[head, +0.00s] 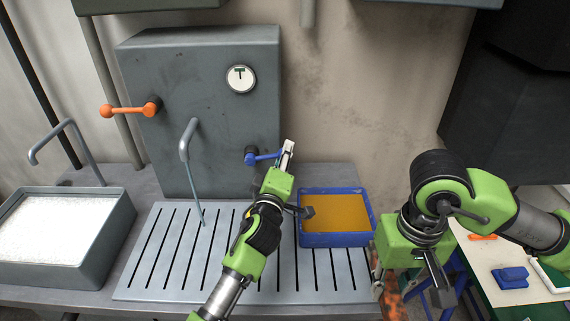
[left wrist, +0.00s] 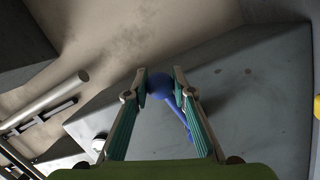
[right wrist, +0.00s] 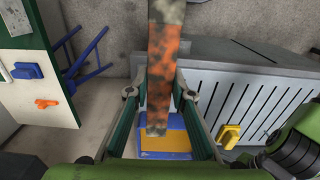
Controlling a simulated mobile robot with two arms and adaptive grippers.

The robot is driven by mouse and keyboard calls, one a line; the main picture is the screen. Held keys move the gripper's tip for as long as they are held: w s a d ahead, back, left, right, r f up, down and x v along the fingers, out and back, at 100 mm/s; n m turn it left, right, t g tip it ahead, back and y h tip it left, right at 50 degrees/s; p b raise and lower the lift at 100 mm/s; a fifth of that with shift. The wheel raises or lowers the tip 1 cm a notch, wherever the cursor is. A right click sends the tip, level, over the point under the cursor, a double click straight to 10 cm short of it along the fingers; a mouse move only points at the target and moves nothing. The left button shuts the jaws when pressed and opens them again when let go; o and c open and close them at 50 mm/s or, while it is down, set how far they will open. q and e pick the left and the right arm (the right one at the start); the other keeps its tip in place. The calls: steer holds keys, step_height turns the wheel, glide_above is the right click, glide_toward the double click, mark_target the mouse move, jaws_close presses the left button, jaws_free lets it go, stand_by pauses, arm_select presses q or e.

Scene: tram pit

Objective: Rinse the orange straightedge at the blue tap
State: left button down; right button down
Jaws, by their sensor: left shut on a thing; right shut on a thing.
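The blue tap (head: 262,157) sticks out of the grey wall box. My left gripper (head: 287,148) is shut on its lever; the lever (left wrist: 179,124) lies between the fingers in the left wrist view. A thin bluish line, seemingly water (head: 196,190), runs from the grey spout (head: 187,137) to the slotted drain board (head: 170,255). My right gripper (head: 378,275) is shut on the orange straightedge (head: 392,303), low at the right and away from the spout. In the right wrist view the straightedge (right wrist: 161,75) shows dark blotches over its orange face. Part of it is hidden in the head view.
A grey basin (head: 95,275) of white material stands left. An orange lever (head: 130,109) is on the box. A side table (head: 505,257) holds a blue object (head: 510,277).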

arm_select(q)
steer(key=c, duration=1.7)
jaws_free()
steer(key=shift+s, duration=0.1)
steer(key=s+a, duration=0.2)
steer(key=s, duration=0.9)
steer(key=shift+s+a+f, duration=0.2)
steer(key=shift+s+f, duration=0.05)
